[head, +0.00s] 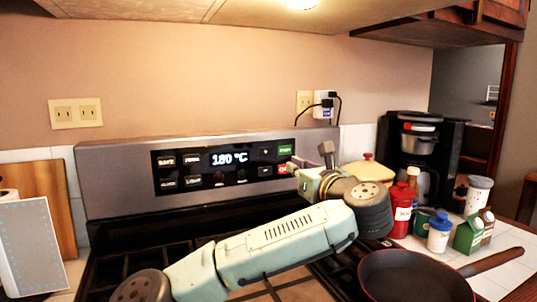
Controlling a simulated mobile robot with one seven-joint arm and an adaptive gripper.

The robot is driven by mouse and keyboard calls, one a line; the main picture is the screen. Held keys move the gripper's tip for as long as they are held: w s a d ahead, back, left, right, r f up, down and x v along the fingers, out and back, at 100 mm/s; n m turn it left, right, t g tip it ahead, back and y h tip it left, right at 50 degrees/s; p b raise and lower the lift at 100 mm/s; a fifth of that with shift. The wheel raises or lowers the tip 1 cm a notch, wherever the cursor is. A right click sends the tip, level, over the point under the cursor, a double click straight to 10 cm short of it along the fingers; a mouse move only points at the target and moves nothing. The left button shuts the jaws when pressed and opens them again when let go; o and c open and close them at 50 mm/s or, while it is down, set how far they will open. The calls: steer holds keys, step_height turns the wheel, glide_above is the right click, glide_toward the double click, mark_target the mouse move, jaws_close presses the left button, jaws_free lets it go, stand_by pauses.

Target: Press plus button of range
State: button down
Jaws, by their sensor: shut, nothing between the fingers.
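The range's control panel (222,190) is a black strip on the grey backguard (120,180). Its lit display (229,158) reads 180 °C. To the right of the display are two small dark buttons, an upper one (265,151) and a lower one (264,171); their marks are too small to read, so I cannot tell which is plus. A green button (285,149) and a red button lie further right. My gripper (298,170) is shut and empty, close to the panel's right end. It partly hides the red button; I cannot tell whether it touches the panel.
A dark pan (415,278) sits on the front right of the cooktop, its handle pointing right. Bottles, including a red one (401,210), cartons and a coffee maker (420,150) crowd the right counter. A wooden board (45,195) leans at left. Cabinets hang overhead.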

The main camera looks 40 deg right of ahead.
mark_target(267, 152)
steer(key=p+x, duration=0.5)
steer(key=x, duration=0.8)
steer(key=shift+w+a+r, duration=0.1)
steer(key=shift+w, duration=0.45)
